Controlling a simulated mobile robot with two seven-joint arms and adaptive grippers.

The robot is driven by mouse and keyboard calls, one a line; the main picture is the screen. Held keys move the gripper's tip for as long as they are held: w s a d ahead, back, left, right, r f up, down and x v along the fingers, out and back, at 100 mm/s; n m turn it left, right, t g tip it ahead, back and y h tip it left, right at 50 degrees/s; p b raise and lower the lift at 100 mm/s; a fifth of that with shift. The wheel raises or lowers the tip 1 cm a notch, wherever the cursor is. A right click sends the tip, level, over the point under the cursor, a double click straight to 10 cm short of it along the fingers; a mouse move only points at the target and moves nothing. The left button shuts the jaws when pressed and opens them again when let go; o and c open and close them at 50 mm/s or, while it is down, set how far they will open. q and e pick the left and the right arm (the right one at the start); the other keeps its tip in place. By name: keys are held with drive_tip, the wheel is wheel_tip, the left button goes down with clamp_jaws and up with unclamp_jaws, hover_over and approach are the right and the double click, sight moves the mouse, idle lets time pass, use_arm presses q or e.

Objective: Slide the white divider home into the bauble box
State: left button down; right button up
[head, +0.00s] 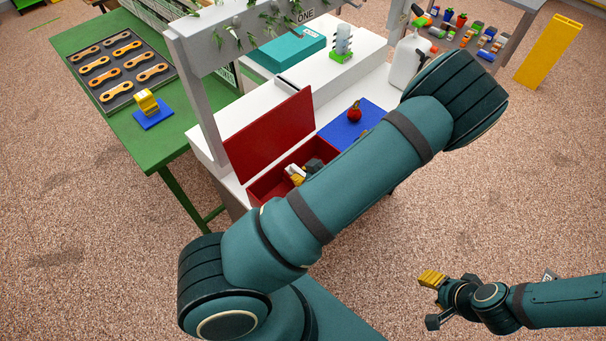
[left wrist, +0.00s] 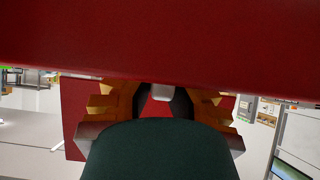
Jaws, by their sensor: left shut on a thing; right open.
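The red bauble box (head: 262,187) sits on the white bench with its red lid (head: 270,135) standing open; my left arm covers its near right part. My left gripper (head: 299,174) is at the box opening, partly hidden by the arm. It is shut on a small white piece, which looks like the white divider (head: 292,169). In the left wrist view, the white divider (left wrist: 162,92) shows between the yellow fingertips, close to a broad red surface. I cannot tell whether it is in a slot. My right gripper (head: 434,299) is open and empty above the floor, far from the box.
A blue mat (head: 342,126) with a red bauble (head: 354,114) lies right of the box. A white bottle (head: 407,62) stands behind my left arm. A grey upright (head: 196,95) rises at the box's left. A green table (head: 120,122) stands further left.

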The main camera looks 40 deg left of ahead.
use_arm(q)
drive_tip(key=shift+f+b, duration=0.4)
drive_tip(key=shift+f, duration=0.2)
drive_tip(key=c, duration=1.1)
unclamp_jaws()
drive_tip(key=shift+o, duration=0.2)
drive_tip(key=w+v, duration=0.1)
drive_tip(key=v, duration=1.1)
drive_tip(key=shift+s, duration=0.45)
drive_tip(key=shift+r, duration=0.1)
